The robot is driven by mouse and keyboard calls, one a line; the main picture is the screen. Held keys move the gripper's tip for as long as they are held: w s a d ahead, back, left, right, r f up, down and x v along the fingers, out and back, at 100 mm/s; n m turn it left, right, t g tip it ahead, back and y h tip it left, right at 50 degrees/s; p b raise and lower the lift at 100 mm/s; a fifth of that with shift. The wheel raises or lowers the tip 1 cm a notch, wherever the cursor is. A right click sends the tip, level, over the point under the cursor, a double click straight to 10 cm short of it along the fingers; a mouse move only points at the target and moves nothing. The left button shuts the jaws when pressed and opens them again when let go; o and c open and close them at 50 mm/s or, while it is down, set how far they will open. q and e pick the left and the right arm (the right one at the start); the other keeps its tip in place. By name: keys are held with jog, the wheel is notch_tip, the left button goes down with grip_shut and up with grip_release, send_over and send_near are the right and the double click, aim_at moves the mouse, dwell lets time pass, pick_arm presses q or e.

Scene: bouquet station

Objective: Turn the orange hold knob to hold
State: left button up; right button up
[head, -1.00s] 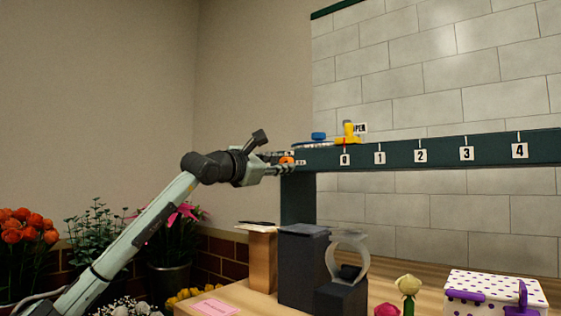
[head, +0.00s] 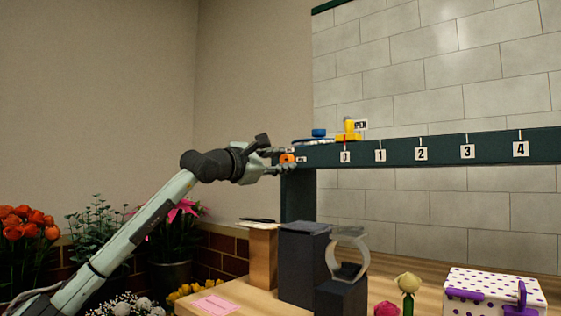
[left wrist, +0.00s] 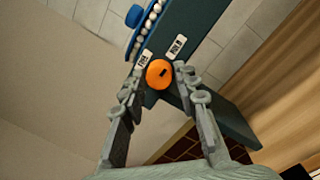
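The orange hold knob (head: 287,158) sits at the left end of the dark green beam (head: 440,150). In the left wrist view the knob (left wrist: 159,74) is round with a small dark mark, below two white labels, FREE (left wrist: 143,60) and HOLD (left wrist: 178,47). The mark does not clearly point to either label. My left gripper (head: 282,160) is at the knob. In the left wrist view its fingers (left wrist: 160,78) are open, one on each side of the knob, with narrow gaps apparent; contact is not clear. My right gripper is not in view.
A blue knob (head: 319,133) and a yellow piece (head: 348,131) by an OPEN label sit on top of the beam. Numbered tags hang along it. Below stand a dark block (head: 304,265), a clear ring (head: 347,255) and a dotted box (head: 495,291). Flowers fill the lower left.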

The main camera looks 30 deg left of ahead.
pick_arm(q)
jog(key=shift+o, duration=1.3)
jog(key=s+f, duration=0.1)
jog(key=s, duration=1.1)
jog(key=shift+a, duration=0.45)
